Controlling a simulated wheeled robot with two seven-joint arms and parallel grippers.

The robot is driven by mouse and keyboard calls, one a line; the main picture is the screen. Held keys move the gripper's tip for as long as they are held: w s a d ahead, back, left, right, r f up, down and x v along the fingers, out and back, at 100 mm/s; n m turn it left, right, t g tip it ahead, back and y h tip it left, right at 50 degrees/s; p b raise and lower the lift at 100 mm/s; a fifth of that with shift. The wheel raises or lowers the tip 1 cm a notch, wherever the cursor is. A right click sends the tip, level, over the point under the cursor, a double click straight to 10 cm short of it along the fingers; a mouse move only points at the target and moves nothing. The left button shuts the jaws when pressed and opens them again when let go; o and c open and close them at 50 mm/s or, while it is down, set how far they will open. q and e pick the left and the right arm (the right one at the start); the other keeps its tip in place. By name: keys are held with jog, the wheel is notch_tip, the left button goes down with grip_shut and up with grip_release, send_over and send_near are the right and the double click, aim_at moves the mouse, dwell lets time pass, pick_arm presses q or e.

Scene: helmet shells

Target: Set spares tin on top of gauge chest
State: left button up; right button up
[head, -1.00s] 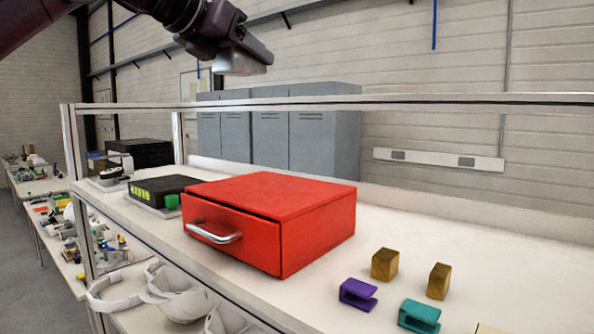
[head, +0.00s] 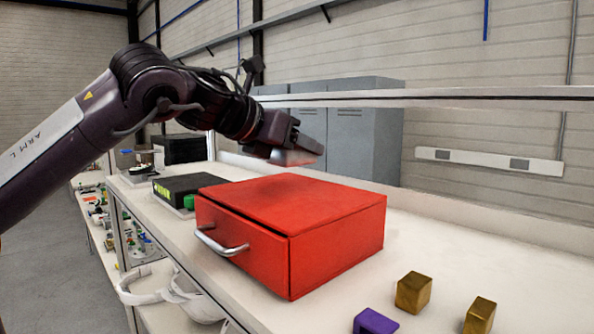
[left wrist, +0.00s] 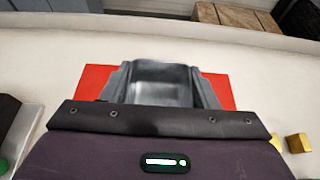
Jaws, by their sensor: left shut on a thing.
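The gauge chest appears to be the red box (head: 290,205) with a silver handle on its front, standing on the white shelf. A dark line runs along the top of its drawer front. My left gripper (head: 291,150) is above the back part of the chest, shut on a grey thing, likely the spares tin (left wrist: 160,82). In the left wrist view the grey tin sits between the fingers, with red chest (left wrist: 218,90) showing on both sides beneath. In the head view the tin is mostly hidden and blurred; I cannot tell if it touches the chest. My right gripper is not in view.
Two golden-brown blocks (head: 413,292) and a purple piece (head: 375,322) lie at front right. A rail (head: 440,95) crosses above the shelf.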

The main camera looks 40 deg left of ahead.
aim_at(296, 190)
pick_arm(q)
jog(key=shift+s+f, duration=0.15)
jog(key=shift+f, duration=0.45)
jog(key=shift+s+d+f, duration=0.1)
jog(key=shift+s+f, duration=0.05)
jog(key=shift+f, duration=0.3)
jog(key=shift+s+f, duration=0.1)
jog(key=shift+f, duration=0.2)
jog(key=shift+f+p, duration=0.4)
jog(key=shift+f, duration=0.45)
jog(key=shift+w+f, duration=0.25)
jog(key=shift+f, duration=0.05)
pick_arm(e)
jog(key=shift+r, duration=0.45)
pick_arm(q)
jog(key=shift+s, duration=0.1)
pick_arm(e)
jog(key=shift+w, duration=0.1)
